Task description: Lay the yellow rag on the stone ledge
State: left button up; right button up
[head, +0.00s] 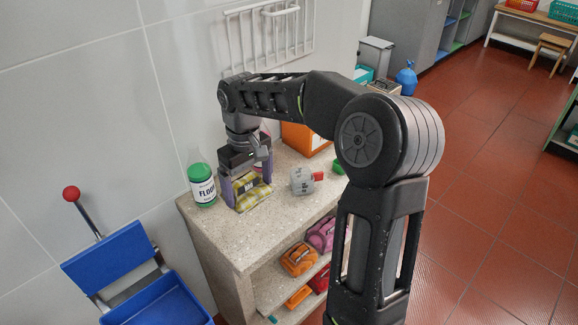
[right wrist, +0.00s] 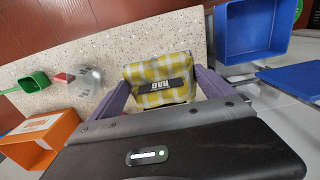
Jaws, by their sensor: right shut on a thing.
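The yellow checked rag (head: 251,195) is a folded bundle with a dark label, seen on or just above the speckled stone ledge (head: 237,241), near its left end. My right gripper (head: 246,188) is shut on the rag from above. In the right wrist view the rag (right wrist: 161,80) sits between the two purple-grey fingers (right wrist: 160,92), with the stone ledge (right wrist: 100,54) behind it. Whether the rag's underside touches the stone, I cannot tell. My left gripper is not in view.
A green-capped floor bottle (head: 203,185) stands just left of the rag. A grey round item (head: 301,181) and an orange box (head: 306,138) are to the right. Packages (head: 299,259) fill the shelf below. A blue bucket (head: 160,303) stands at the left. The ledge's front middle is clear.

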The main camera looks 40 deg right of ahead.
jog(key=shift+s+a+r, duration=0.25)
jog(key=shift+s+a, duration=0.05)
jog(key=shift+a, duration=0.05)
send_over(253, 225)
jog(key=shift+f, duration=3.2)
jog(key=shift+f+p, duration=0.3)
jog(key=shift+f, duration=1.6)
jog(key=shift+f, duration=0.2)
jog(key=o, duration=1.2)
jog(key=shift+r, duration=0.1)
jog(key=shift+o, duration=0.2)
